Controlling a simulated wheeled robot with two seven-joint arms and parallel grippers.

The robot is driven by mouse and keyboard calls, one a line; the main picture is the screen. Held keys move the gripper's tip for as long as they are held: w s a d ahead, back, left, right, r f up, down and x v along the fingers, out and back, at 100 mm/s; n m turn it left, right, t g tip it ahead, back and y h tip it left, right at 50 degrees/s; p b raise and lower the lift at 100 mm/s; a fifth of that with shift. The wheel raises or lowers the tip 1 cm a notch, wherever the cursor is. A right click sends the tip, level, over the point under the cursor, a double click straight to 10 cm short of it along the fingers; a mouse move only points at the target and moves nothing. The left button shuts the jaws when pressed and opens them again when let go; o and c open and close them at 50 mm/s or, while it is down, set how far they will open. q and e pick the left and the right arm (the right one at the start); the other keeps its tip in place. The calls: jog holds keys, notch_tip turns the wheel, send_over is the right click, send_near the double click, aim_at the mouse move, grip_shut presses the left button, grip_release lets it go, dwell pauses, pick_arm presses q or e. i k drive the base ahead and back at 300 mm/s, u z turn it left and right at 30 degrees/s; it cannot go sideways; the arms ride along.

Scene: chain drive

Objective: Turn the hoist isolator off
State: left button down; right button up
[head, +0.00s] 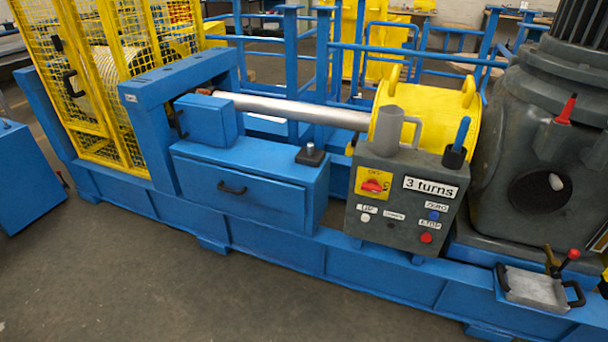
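The hoist isolator is a red rotary handle (374,186) on a yellow plate, at the upper left of the front of a dark grey control box (398,243). A small label sits above the handle; it is too small to read surely. The handle looks roughly level, tilted a little. Nothing touches it and nothing hides it. Neither of my grippers is in the head view.
Open floor lies in front.

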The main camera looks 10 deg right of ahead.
aim_at(371, 185)
jog(key=u, duration=0.25)
jog(key=i, duration=0.95)
jog(key=z, duration=0.7)
jog(key=i, duration=0.75)
jog(key=z, duration=0.7)
